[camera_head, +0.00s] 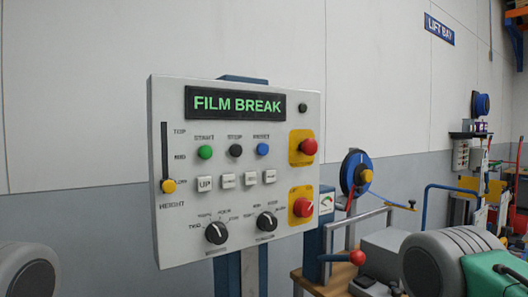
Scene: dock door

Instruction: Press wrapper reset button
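A light grey control panel (180,200) stands upright on a blue post (240,272) near the middle. Its display (237,104) reads FILM BREAK in green letters. Below it is a row of three round buttons: a green start button (205,152), a black stop button (235,150) and a blue reset button (262,149). The reset button is the rightmost of the three and nothing covers it. Neither of my grippers shows in the view.
Two red mushroom buttons (308,147) (303,207) on yellow plates sit at the panel's right. White square keys, two black knobs (216,233) (266,221) and a yellow-knobbed slider (168,186) are also there. A red-balled lever (357,257) and blue reel (355,172) stand to the right.

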